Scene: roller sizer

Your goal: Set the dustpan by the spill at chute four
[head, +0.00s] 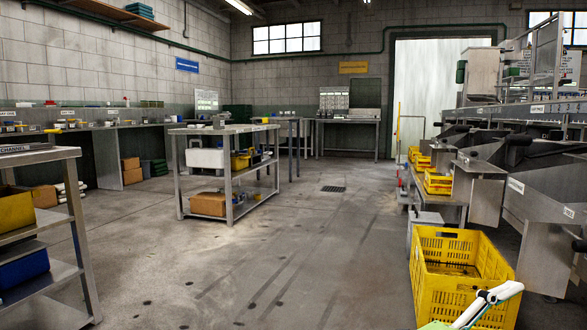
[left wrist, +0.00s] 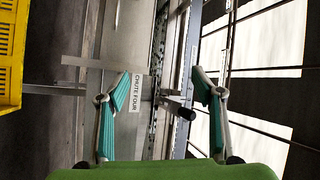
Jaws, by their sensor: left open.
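My left gripper (left wrist: 161,78) is open in the left wrist view, its two teal-padded fingers wide apart with nothing held between them. A rounded green shape (left wrist: 160,172) lies across the bottom of that view, behind the fingers. The "CHUTE FOUR" label (left wrist: 136,93) shows on a metal surface beyond the fingers, close to the left one. In the head view, a pale jointed finger (head: 490,299) that looks like part of my left gripper shows at the lower right, in front of a yellow crate. I see no dustpan and no clear spill in either view. My right gripper is not in view.
The yellow crate (head: 459,230) stands on the floor beside the steel sizer chutes (head: 547,187) on the right; its edge shows in the left wrist view (left wrist: 10,55). A shelved steel bench (head: 233,129) stands mid-room, another cart (head: 75,152) at left. The floor between is clear.

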